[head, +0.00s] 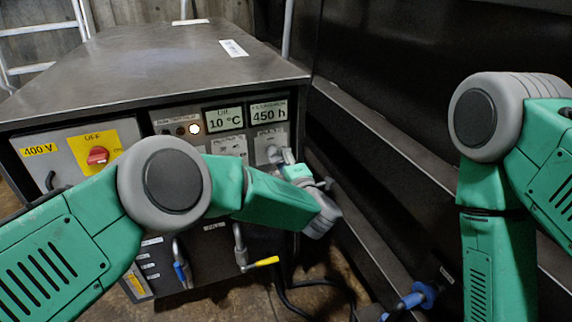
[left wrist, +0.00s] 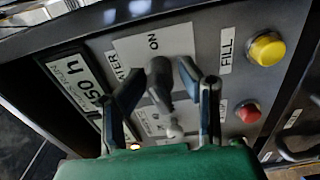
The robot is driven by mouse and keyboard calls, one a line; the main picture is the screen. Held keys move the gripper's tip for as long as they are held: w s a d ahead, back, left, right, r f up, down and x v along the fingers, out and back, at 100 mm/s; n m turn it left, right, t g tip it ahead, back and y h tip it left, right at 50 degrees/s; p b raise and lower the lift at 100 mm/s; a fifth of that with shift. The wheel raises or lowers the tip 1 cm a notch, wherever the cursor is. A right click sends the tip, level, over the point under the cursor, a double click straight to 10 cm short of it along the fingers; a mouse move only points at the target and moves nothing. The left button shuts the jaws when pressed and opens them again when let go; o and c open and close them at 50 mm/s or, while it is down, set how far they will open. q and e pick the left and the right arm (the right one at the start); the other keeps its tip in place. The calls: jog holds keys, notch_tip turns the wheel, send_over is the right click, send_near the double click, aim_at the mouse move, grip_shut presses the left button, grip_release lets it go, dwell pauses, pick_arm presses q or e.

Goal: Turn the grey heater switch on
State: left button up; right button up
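The grey heater switch (left wrist: 160,82) is a small lever on a pale plate on the panel front, seen in the left wrist view. My left gripper (left wrist: 160,76) is open, with one finger on each side of the switch. I cannot tell whether either finger touches it. In the head view my left gripper (head: 304,168) is at the right edge of the panel and partly covers the switch area. My right gripper is out of view.
The metal machine (head: 160,65) has a red knob (head: 97,156) on a yellow plate and displays reading 10 °C and 450 h. A yellow button (left wrist: 267,49) and a red button (left wrist: 248,113) are beside the switch. A dark wall stands right of the machine.

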pick_arm(q)
jog(key=v, duration=1.2)
